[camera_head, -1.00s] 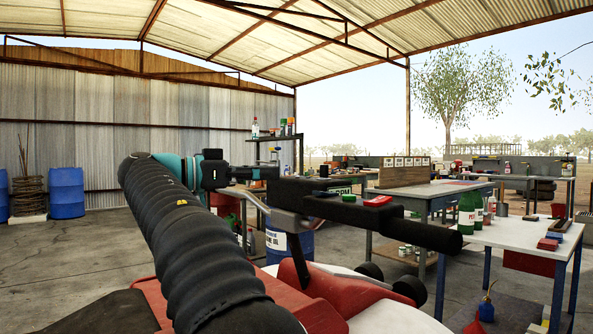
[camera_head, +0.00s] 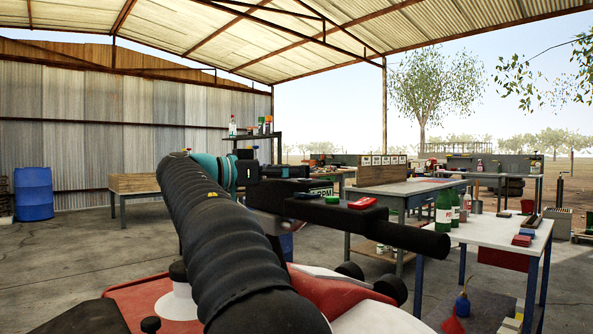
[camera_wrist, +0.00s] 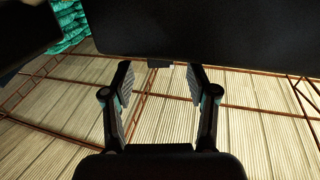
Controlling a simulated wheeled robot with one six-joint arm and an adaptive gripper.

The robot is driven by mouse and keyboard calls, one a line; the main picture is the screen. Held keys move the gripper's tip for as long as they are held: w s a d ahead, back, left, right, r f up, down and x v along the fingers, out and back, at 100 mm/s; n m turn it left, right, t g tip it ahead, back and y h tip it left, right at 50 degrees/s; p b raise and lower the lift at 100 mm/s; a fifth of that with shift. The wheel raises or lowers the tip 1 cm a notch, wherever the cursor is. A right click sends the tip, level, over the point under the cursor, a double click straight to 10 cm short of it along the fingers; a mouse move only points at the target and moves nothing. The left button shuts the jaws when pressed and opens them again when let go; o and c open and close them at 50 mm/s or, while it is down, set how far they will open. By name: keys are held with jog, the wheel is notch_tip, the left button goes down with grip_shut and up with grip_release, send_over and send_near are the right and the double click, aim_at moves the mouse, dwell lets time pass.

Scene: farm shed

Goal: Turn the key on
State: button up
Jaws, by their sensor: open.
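I cannot make out the key for certain in either view. My gripper (camera_head: 290,171) is at the end of my dark, ribbed arm, just above and left of a black bar (camera_head: 400,234). A small red piece (camera_head: 362,202) is on top of the bar. In the wrist view my gripper (camera_wrist: 158,82) is open, with its two fingers apart and nothing held between them. A broad black surface (camera_wrist: 200,30) fills the top of that view. A small grey piece (camera_wrist: 160,62) shows at its lower edge, between the fingertips; what it is, I cannot tell.
Red and white bodywork (camera_head: 335,292) lies below the bar. A white-topped table (camera_head: 490,233) with green bottles (camera_head: 444,207) stands at the right. Workbenches stand behind. A blue drum (camera_head: 34,193) is at the far left, with open concrete floor before it.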

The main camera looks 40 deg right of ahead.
jog(key=shift+s+d, duration=0.25)
jog(key=shift+d, duration=0.95)
grip_shut()
jog(key=shift+w+m+g+p, duration=0.25)
jog(key=shift+m+g+p, duration=0.3)
jog(key=shift+g, duration=0.35)
jog(key=shift+w+d+r+m+g+y, duration=0.1)
jog(key=shift+m+g+y, duration=0.5)
jog(key=shift+m+g, duration=0.35)
jog(key=shift+w+d+m+g+y, duration=0.1)
jog(key=shift+m+g+y, duration=0.5)
jog(key=shift+g, duration=0.85)
grip_release()
